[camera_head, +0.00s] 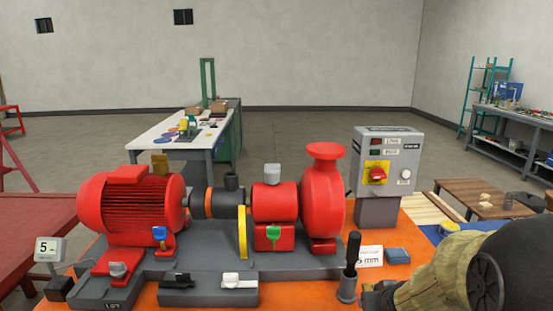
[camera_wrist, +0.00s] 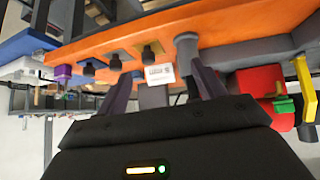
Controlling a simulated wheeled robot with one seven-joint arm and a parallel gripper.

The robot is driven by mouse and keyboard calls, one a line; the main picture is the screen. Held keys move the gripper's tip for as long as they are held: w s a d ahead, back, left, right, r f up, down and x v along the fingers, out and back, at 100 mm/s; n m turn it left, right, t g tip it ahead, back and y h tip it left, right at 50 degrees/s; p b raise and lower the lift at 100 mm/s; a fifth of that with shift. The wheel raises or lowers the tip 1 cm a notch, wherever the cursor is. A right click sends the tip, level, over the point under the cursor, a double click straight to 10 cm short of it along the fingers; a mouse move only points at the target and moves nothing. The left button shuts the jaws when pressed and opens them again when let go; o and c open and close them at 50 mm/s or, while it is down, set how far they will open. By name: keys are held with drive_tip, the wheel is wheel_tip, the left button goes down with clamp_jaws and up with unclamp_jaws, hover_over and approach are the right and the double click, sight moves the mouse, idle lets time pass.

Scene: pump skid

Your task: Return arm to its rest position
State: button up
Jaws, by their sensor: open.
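My gripper (camera_wrist: 162,88) shows in the wrist view with its two dark fingers spread apart and nothing between them. Beyond the fingers are the orange skid top (camera_wrist: 140,38) and a small white card (camera_wrist: 160,74); the wrist picture looks upside down. In the head view my arm (camera_head: 440,280) comes in from the lower right corner, low beside the orange skid top (camera_head: 410,225). The fingers cannot be made out clearly there.
The red motor (camera_head: 130,205) and red pump (camera_head: 322,205) stand on the grey base. A dark holder with an upright black handle (camera_head: 351,260) stands close to my arm. The grey control box (camera_head: 388,160) stands behind. A wooden table (camera_head: 465,190) is at right.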

drive_tip(key=s+a+f+g+y, duration=0.1)
drive_tip(key=s+a+f+g, duration=0.35)
drive_tip(key=s+a, duration=0.55)
wheel_tip(320, 180, up, 14)
drive_tip(key=s+d+g+p, duration=0.1)
drive_tip(key=s+p, duration=0.1)
drive_tip(key=p, duration=1.1)
drive_tip(key=shift+s+n, duration=0.35)
drive_tip(key=shift+n, duration=0.05)
drive_tip(key=shift+d+f, duration=0.1)
drive_tip(key=shift+f, duration=0.05)
drive_tip(key=shift+d, duration=0.1)
